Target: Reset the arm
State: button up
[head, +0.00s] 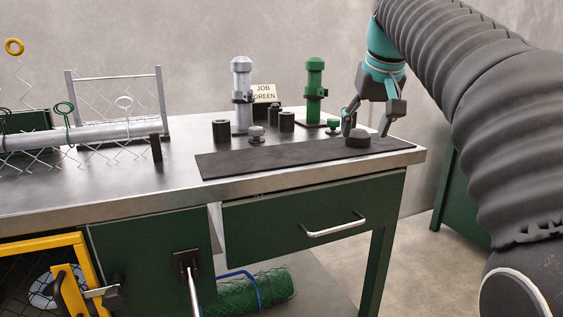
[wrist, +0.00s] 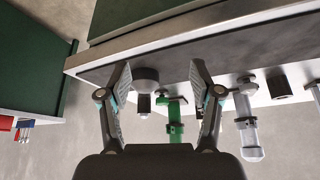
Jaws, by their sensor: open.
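My gripper (head: 365,121) is open above the right end of the black mat (head: 270,157) on the workbench. A dark round knob-like piece (head: 358,138) stands on the mat between or just behind the fingertips. In the wrist view my gripper (wrist: 163,75) shows both fingers spread wide with nothing held between them. The dark round piece (wrist: 146,75) appears beyond, near the left finger. I cannot tell whether a finger touches it.
A green post (head: 314,88) and a grey post (head: 242,95) stand behind the mat, with a "JOB GREEN" card (head: 264,93) between them. Several small dark cylinders (head: 287,121) stand nearby. A metal roller (head: 80,136) and wire mesh occupy the left. The mat's left part is clear.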

jog(key=s+f+p, duration=0.2)
jog(key=s+f, duration=2.3)
jog(key=f, duration=0.2)
jog(key=shift+s+a+f+p, duration=0.15)
jog(key=shift+s+a+p, duration=0.15)
jog(key=shift+s, duration=0.1)
